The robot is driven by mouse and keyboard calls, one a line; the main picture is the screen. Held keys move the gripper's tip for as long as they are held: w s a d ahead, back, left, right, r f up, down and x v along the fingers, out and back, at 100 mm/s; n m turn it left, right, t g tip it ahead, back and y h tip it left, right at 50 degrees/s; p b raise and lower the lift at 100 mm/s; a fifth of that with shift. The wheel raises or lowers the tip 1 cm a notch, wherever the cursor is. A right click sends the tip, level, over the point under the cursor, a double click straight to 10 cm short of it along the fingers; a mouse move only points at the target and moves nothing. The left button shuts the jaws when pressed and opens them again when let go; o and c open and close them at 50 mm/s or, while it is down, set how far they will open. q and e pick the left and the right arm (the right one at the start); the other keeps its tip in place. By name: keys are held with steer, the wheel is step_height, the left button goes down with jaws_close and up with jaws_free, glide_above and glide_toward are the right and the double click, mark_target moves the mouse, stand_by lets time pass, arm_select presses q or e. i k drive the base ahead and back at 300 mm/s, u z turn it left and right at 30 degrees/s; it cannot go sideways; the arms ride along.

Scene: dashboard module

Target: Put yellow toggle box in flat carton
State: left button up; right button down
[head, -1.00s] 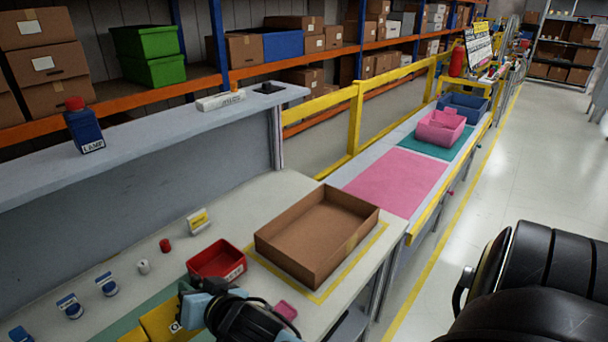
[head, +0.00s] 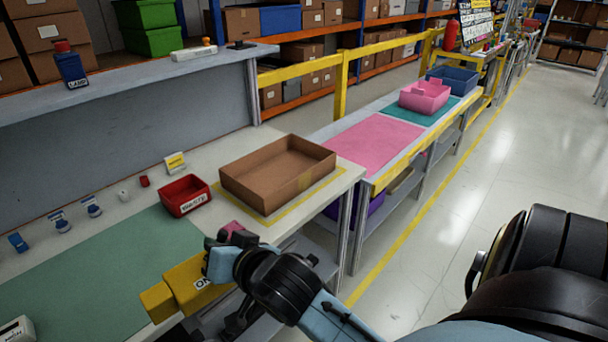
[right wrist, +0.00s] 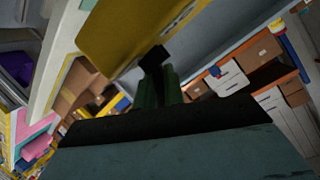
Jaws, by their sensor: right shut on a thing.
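The yellow toggle box (head: 190,287), marked "ON", is held by my right gripper (head: 214,262) at the front edge of the workbench in the head view. The gripper is shut on the box's right end. In the right wrist view the yellow box (right wrist: 120,30) fills the top, against the dark fingers (right wrist: 158,80). The flat carton (head: 262,197) is an open brown tray inside a yellow outline on the bench, up and right of the box. It looks empty. My left gripper does not show.
A green mat (head: 110,270) covers the near bench. A pink mat (head: 368,143) lies on the farther table.

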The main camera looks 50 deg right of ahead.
mark_target(275, 175)
steer(key=k, duration=0.25)
steer(key=z, duration=2.25)
steer(key=i, duration=1.85)
steer(key=u, duration=2.25)
